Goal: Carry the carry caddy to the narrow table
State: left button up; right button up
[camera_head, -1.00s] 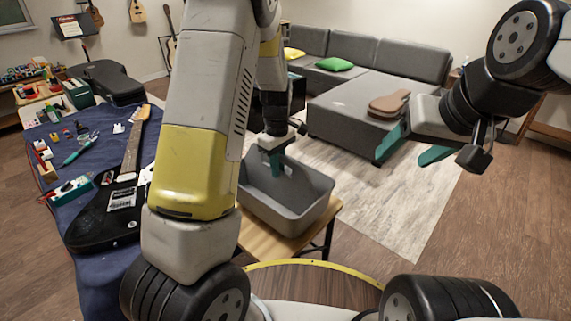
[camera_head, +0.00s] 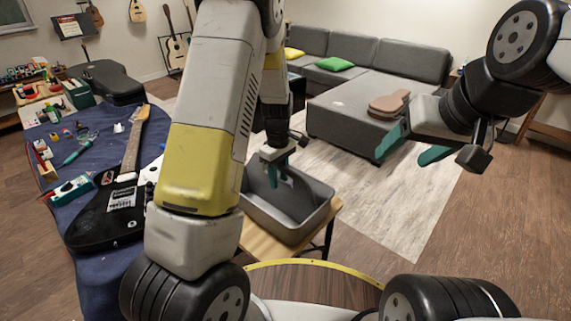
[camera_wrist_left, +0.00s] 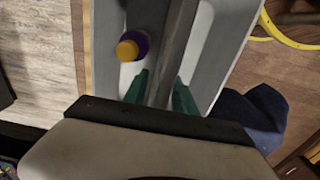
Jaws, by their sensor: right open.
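The carry caddy (camera_head: 299,232) is a grey open box over the near part of a small wooden table, which I take as the narrow table (camera_head: 256,240). My left gripper (camera_head: 278,175) reaches down into it. In the left wrist view, the left fingers (camera_wrist_left: 160,88) sit on both sides of the caddy's grey handle bar (camera_wrist_left: 178,45) and look shut on it. A purple and yellow item (camera_wrist_left: 131,47) lies inside the caddy. I cannot tell whether the caddy's base touches the table. My right gripper (camera_head: 408,148) is open and empty, away to the right.
A blue-covered bench (camera_head: 92,240) with a black electric guitar (camera_head: 105,217) and small tools stands at the left. A grey sofa (camera_head: 350,125) with a brown guitar-shaped piece on it is at the back. The floor and pale rug (camera_head: 385,205) at right are clear.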

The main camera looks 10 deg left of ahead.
pick_arm(q)
notch_tip(320, 180, up, 11)
jog(key=shift+r, duration=0.75)
jog(key=s+a+r+m+t+h, duration=0.1)
jog(key=s+r+m+t, duration=0.2)
jog(key=s+r+m, duration=0.3)
jog(key=s+a+r+m+t+h, duration=0.1)
jog(key=s+r+m+t, duration=0.2)
jog(key=s+r, duration=0.6)
jog(key=shift+s+r+m, duration=0.15)
jog(key=shift+s+m, duration=1.25)
jog(key=shift+s, duration=2.9)
